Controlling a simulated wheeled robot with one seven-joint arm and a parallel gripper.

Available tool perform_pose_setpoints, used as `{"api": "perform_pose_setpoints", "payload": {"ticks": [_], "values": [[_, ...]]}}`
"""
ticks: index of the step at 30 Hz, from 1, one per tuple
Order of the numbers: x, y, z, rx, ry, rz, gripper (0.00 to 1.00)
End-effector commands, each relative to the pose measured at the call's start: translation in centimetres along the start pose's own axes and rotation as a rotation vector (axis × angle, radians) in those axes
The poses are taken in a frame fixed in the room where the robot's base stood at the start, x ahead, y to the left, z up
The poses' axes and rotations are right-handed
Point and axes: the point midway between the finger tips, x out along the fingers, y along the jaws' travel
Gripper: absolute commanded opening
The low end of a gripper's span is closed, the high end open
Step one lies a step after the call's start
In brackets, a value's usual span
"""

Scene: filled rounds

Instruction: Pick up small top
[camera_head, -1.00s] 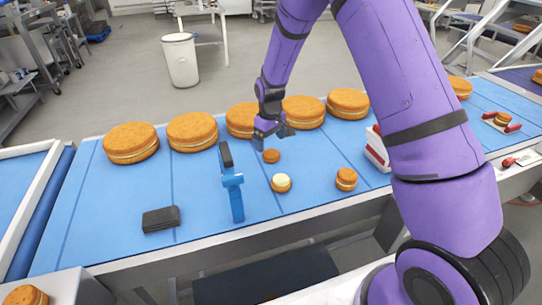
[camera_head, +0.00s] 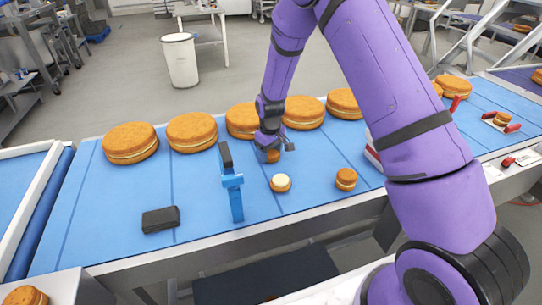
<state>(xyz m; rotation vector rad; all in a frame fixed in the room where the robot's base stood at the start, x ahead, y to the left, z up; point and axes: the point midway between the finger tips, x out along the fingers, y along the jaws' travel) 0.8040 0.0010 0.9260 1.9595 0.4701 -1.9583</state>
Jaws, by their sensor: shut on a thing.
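The small top (camera_head: 272,156), a small round orange-brown cake piece, is on the blue belt in front of the row of large cakes. My gripper (camera_head: 272,153) is down at it from behind and is shut on it. The fingers and wrist hide part of the top. A small cake base with cream showing on it (camera_head: 280,183) sits on the belt a little nearer the camera, apart from my gripper. A small filled cake (camera_head: 346,179) with its top on stands to the right.
Several large filled cakes (camera_head: 191,131) stand in a row along the belt's far side. A dark block (camera_head: 161,219) lies front left. The belt (camera_head: 110,205) is clear at left.

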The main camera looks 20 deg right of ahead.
Motion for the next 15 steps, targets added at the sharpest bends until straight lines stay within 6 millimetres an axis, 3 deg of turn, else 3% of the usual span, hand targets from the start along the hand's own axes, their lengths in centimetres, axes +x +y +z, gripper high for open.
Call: {"api": "perform_pose_setpoints", "payload": {"ticks": [8, 15], "values": [[-0.3, 0.0, 0.0, 0.0, 0.001, 0.0, 0.54], [-2.2, 0.0, 0.0, 0.001, 0.002, 0.0, 0.54]]}}
